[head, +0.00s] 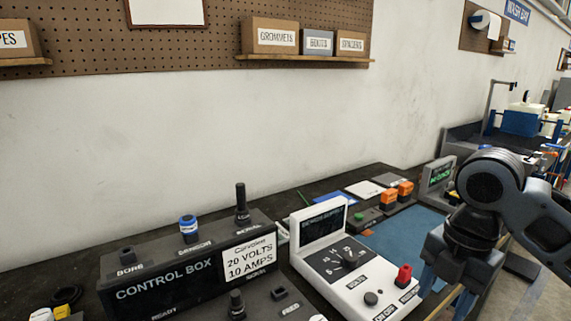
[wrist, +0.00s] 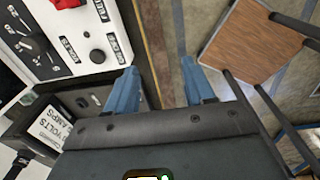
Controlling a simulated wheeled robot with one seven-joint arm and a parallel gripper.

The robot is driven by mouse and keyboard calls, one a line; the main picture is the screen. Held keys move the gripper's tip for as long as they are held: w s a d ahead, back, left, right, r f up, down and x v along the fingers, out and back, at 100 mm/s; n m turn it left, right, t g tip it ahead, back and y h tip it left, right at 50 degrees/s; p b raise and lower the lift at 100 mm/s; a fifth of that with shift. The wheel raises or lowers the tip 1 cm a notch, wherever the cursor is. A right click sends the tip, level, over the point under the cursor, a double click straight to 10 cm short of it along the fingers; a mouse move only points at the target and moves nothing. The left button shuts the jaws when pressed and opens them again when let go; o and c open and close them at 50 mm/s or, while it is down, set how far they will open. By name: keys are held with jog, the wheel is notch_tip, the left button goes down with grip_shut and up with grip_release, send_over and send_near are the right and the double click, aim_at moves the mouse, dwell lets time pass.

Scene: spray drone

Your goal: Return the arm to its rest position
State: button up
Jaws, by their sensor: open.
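My gripper (wrist: 162,88) shows in the wrist view with its two blue fingers apart and nothing between them. It hangs over the front edge of the bench, with the floor below. In the head view my arm comes in from the right.
The white supply (head: 335,262) with a red switch (head: 403,275) stands close left of my gripper. The black control box (head: 170,280) is further left. A blue mat (head: 400,236) lies behind. A wooden-topped stool or table (wrist: 250,48) stands on the floor.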

jog(key=a+m+t+y, duration=0.3)
jog(key=a+m, duration=0.1)
jog(key=a, duration=0.4)
jog(key=s+a+f+m+t+y, duration=0.1)
jog(key=a+m+t+y, duration=0.2)
jog(key=a, duration=0.5)
jog(key=s+a+f+m+t+y, duration=0.1)
jog(key=a+m+t+y, duration=0.2)
jog(key=a+m, duration=0.2)
jog(key=shift+a+f+m, duration=0.15)
jog(key=shift+a+m, duration=0.15)
jog(key=shift+a, duration=1.3)
jog(key=s+d+f+m+t+h, duration=0.2)
jog(key=s+d+f+m+h, duration=0.3)
jog(key=s, duration=0.4)
jog(key=s+d+f+m+t+h, duration=0.25)
jog(key=s+d+m, duration=0.35)
jog(key=s, duration=0.4)
jog(key=s+d+r+h, duration=0.1)
jog(key=s+d, duration=0.3)
jog(key=s, duration=0.4)
jog(key=s+d+r+m+h, duration=0.1)
jog(key=s+d+r, duration=0.2)
jog(key=s, duration=0.6)
jog(key=shift+d+r+t, duration=0.25)
jog(key=shift+d+t, duration=0.2)
jog(key=shift+d, duration=0.8)
jog(key=shift+s, duration=0.1)
